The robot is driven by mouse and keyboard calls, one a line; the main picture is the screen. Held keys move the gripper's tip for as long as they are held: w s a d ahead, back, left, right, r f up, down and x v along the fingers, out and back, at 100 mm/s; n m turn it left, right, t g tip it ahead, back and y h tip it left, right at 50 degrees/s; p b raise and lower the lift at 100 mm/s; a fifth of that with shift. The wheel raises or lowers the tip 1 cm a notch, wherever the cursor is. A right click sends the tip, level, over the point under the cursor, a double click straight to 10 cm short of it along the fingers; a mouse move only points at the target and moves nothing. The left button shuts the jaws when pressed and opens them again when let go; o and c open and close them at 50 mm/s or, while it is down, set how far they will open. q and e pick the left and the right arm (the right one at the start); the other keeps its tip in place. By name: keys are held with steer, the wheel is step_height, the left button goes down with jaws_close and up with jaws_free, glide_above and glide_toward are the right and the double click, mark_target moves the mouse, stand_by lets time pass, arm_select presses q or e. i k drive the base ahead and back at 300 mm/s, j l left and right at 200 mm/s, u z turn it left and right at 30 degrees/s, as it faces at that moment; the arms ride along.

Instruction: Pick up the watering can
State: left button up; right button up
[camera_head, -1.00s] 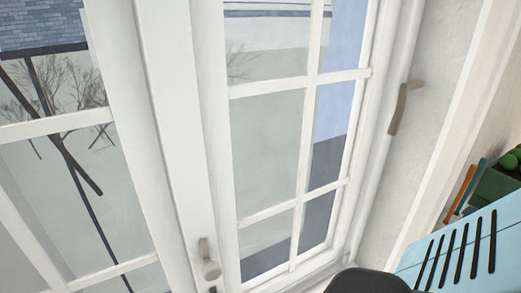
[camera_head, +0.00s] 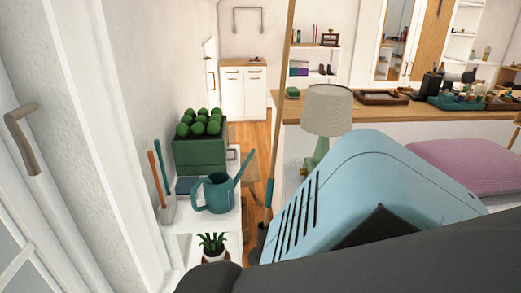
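The teal watering can (camera_head: 216,194) stands upright on a white surface (camera_head: 213,224) left of centre. Its long spout points up and to the right, and its handle loop is on the left. Its whole body shows from here, just in front of a green crate. Neither of my grippers is in view. Dark grey parts, likely of my own arm, cross the bottom of the picture, well nearer than the can.
The green crate (camera_head: 201,157) of round green plants stands behind the can. Orange and teal-handled tools lean at its left. A potted plant (camera_head: 212,244) is below. A large light blue slotted panel (camera_head: 345,190) fills the near right. A lamp (camera_head: 327,112) stands behind it.

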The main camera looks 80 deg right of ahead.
mark_target(219, 188)
steer(key=j+z, duration=0.1)
steer(key=z, duration=1.8)
steer(key=k+l, duration=0.3)
steer(key=k, duration=0.2)
steer(key=u, duration=3)
